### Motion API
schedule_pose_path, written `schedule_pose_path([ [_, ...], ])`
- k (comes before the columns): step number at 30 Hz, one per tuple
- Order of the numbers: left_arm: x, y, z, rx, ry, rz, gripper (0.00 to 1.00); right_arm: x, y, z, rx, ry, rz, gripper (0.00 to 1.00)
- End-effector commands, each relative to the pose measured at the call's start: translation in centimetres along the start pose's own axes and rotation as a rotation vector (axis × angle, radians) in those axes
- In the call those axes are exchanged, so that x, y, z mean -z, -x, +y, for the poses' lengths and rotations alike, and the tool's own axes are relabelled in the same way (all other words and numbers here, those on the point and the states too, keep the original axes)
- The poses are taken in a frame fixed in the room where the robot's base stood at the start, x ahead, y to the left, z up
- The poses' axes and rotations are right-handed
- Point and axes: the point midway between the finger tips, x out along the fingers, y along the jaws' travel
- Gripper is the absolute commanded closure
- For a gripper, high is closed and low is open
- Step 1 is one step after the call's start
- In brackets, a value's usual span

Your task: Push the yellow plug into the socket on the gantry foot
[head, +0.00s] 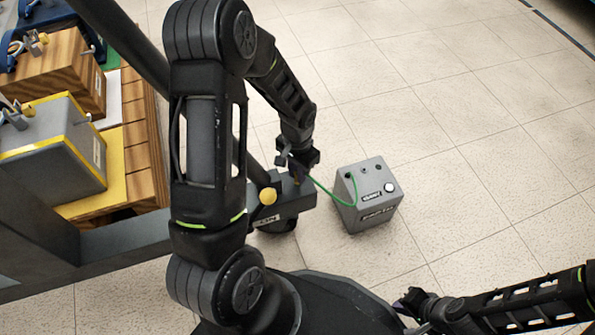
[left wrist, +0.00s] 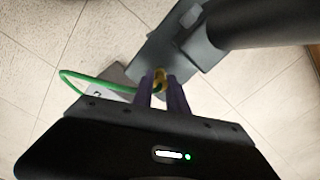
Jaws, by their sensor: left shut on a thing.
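The yellow plug (left wrist: 159,77) is between the fingers of my left gripper (left wrist: 164,88) in the left wrist view, with a green cable running from it. In the head view my left gripper (head: 297,176) is over the end of the dark grey gantry foot (head: 292,205), pointing down. The gantry foot (left wrist: 155,52) also shows just beyond the plug in the left wrist view. The socket is hidden by the fingers and plug, so I cannot tell whether the plug is in it. My right gripper (head: 411,299) is low at the right, away from the foot; its jaw opening is unclear.
A grey box (head: 370,212) with a white button stands on the floor right of the foot; the green cable (head: 335,198) loops to it. A round yellow knob (head: 268,196) is by the foot. A wooden pallet (head: 140,150) with crates is at left. Floor at right is clear.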

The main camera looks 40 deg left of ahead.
Motion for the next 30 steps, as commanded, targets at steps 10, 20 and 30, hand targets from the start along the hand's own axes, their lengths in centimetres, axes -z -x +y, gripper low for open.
schedule_pose_path([
  [10,-0.03,-0.12,0.01,0.0,0.0,0.0,1.0,0.0,-0.04,0.01,0.0,0.0,0.0,1.0],
  [20,-0.02,-0.08,0.01,0.0,0.0,0.0,0.57,0.0,-0.03,0.01,0.0,0.0,0.0,1.0],
  [30,-0.01,-0.06,0.0,0.0,0.0,0.0,0.56,0.22,-0.07,0.04,-0.001,-0.002,0.006,1.0],
])
